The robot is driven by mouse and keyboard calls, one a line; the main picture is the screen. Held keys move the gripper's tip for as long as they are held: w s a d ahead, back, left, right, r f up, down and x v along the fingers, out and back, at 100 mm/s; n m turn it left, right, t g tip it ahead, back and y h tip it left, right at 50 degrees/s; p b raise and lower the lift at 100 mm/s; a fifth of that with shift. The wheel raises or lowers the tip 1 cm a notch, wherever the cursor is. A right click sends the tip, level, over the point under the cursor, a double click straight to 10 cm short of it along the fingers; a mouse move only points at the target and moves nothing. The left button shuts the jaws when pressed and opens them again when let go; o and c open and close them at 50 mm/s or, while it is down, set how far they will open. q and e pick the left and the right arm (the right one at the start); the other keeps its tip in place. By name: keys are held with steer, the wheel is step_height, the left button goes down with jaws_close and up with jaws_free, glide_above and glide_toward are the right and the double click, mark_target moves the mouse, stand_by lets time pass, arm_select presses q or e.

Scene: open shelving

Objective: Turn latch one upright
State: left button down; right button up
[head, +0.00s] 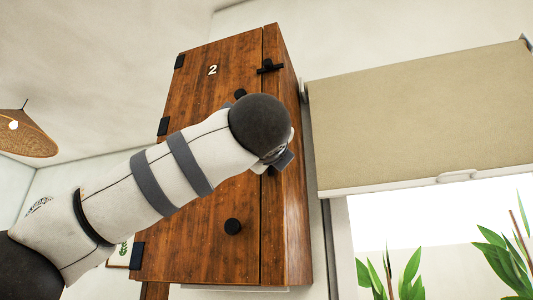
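A tall wooden cabinet (190,255) hangs on the wall, tilted in the picture. Its upper door (215,50) bears a white number 2. A black latch (270,66) sits across the seam at the upper door's right edge, its bar roughly level. My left arm comes in from the left and crosses the middle of the cabinet. Only a small part of my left gripper (282,159) shows past the dark wrist, near the cabinet's right edge; its fingers are mostly hidden. I cannot see a number 1 or clearly make out latch one behind the arm. My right gripper is not in view.
Round black knobs (232,226) sit on the doors, one partly behind my wrist. Black hinges (162,126) line the left edge. A beige blind (420,125) hangs over a window at the right, with green plants (405,275) below. A woven lamp (25,135) hangs at the left.

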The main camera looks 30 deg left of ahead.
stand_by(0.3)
arm_select(q)
steer(key=c, duration=1.4)
jaws_free()
steer(key=shift+w, duration=0.1)
steer(key=v, duration=0.7)
steer(key=shift+s+d+f, duration=0.15)
steer(key=shift+s+d, duration=0.05)
